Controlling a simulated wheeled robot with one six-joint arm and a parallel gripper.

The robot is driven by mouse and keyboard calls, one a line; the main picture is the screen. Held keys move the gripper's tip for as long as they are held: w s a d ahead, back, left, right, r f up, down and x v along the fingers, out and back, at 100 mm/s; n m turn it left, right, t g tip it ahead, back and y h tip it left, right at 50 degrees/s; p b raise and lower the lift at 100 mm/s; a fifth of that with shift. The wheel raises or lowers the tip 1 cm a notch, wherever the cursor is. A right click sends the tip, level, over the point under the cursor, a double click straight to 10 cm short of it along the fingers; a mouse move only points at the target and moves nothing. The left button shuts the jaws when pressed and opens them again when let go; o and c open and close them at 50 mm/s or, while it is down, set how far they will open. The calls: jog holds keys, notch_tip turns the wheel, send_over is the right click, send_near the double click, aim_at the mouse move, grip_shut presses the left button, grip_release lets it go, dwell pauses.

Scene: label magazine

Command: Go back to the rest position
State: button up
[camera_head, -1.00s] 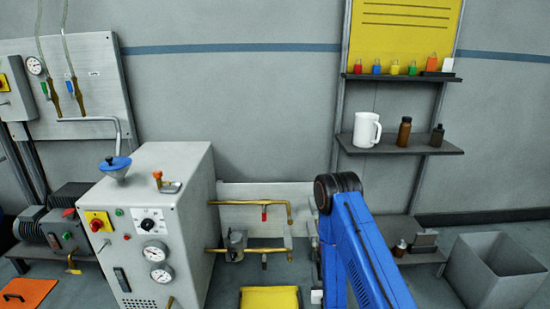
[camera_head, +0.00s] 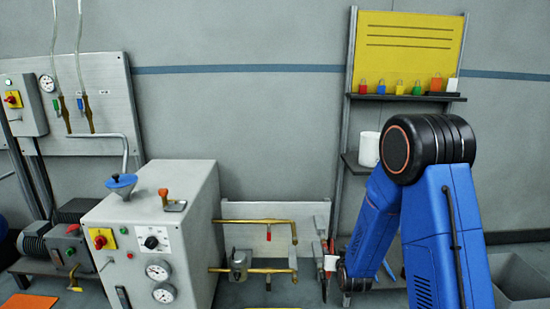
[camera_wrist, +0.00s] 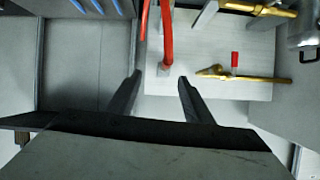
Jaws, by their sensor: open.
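My gripper (camera_wrist: 158,78) shows in the wrist view as two dark fingers, spread apart with nothing held between them. Beyond the fingers are a red upright part (camera_wrist: 167,38) and a pale panel (camera_wrist: 208,86) with brass fittings (camera_wrist: 240,75). In the head view my blue arm is folded, with its black elbow high in front of the right shelves. The gripper itself cannot be made out clearly there, low beside the pale panel (camera_head: 262,212).
Padlocks (camera_head: 399,87) line a shelf under a yellow board (camera_head: 408,45). My arm partly hides a white mug (camera_head: 369,149) and a grey bin (camera_head: 520,275).

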jog(key=s+d+r+g, duration=0.3)
jog(key=s+r+g, duration=0.1)
jog(key=s+r, duration=1.4)
jog(key=s+d+r+g, duration=0.1)
jog(key=s+r+g, duration=0.1)
jog(key=s, duration=1.2)
jog(key=s+d+r+g, duration=0.1)
jog(key=s+r, duration=0.3)
jog(key=s, duration=1)
jog(key=shift+s+d+n+g, duration=0.25)
jog(key=shift+s+n+g, duration=0.15)
jog(key=shift+g, duration=0.2)
